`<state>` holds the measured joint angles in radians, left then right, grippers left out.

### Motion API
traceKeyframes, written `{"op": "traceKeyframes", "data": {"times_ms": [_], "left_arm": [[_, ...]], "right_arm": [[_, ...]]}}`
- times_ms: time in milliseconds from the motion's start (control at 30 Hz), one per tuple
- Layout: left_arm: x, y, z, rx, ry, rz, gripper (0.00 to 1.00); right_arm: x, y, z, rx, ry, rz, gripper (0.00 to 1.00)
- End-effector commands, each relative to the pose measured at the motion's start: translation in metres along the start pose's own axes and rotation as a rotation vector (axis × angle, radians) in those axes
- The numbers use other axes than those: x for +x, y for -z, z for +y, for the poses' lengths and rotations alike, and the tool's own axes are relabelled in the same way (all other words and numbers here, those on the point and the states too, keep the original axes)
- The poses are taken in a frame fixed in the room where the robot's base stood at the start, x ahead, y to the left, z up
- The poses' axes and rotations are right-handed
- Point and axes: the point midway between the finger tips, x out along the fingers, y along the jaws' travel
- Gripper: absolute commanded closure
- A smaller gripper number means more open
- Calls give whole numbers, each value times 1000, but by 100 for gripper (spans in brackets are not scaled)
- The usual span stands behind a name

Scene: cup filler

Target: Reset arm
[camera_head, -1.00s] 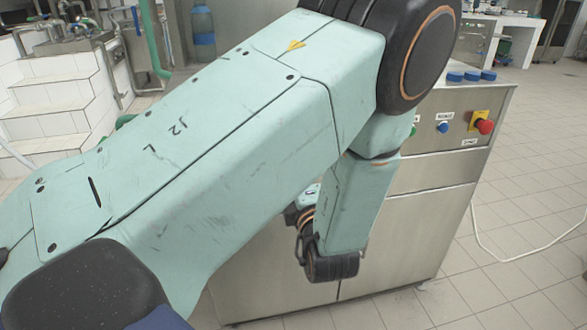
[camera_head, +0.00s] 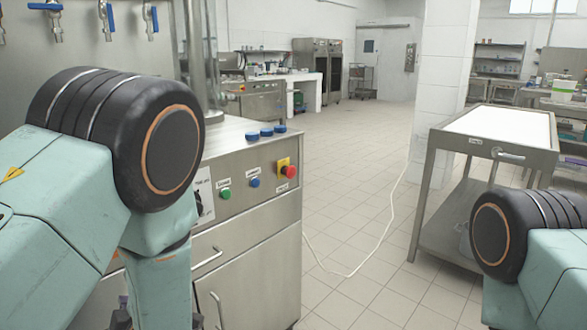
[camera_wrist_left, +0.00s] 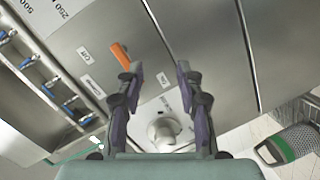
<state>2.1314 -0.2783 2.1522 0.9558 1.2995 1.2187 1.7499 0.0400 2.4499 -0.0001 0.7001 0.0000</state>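My left arm fills the left of the head view, in front of the steel machine (camera_head: 255,215). Only a small dark part of my left gripper (camera_head: 122,317) shows at the bottom edge there. In the left wrist view my left gripper (camera_wrist_left: 160,68) has its two fingers apart with nothing between them. A pale round fitting (camera_wrist_left: 163,130) sits behind the fingers. My right arm enters at the right of the head view; its gripper is out of frame.
The machine has a red stop button (camera_head: 289,171), a green button (camera_head: 225,193) and blue caps (camera_head: 266,132). A steel cart (camera_head: 492,128) stands at the right, close behind my right arm. A white cable (camera_head: 372,258) lies on the open tiled floor between.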

Motion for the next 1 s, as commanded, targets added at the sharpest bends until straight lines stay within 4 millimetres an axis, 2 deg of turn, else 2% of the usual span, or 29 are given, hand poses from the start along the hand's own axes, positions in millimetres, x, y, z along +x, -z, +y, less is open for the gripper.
{"op": "traceKeyframes", "data": {"times_ms": [167,267,367,400,533,600,700,800,1000], "left_arm": [[-16,-31,-52,473,118,-260,63],[-37,-44,-93,749,168,-448,63],[-70,-49,-141,1021,200,-672,63],[-86,-49,-161,1127,205,-775,63],[-148,-37,-219,1395,197,-1113,63],[-181,-26,-244,1475,190,-1276,63],[-222,-9,-269,1509,203,-1449,63],[-248,7,-285,1483,255,-1531,63],[-260,17,-298,1467,305,-1556,63]], "right_arm": [[-2,0,0,0,0,0,100],[-5,0,0,0,0,0,100],[-9,0,0,0,0,0,100],[-11,0,0,0,0,0,100],[-16,0,0,0,0,0,100],[-20,0,0,0,0,0,100],[-24,0,0,0,0,0,100],[-28,0,0,0,0,0,100],[-30,0,0,0,0,0,100]]}}
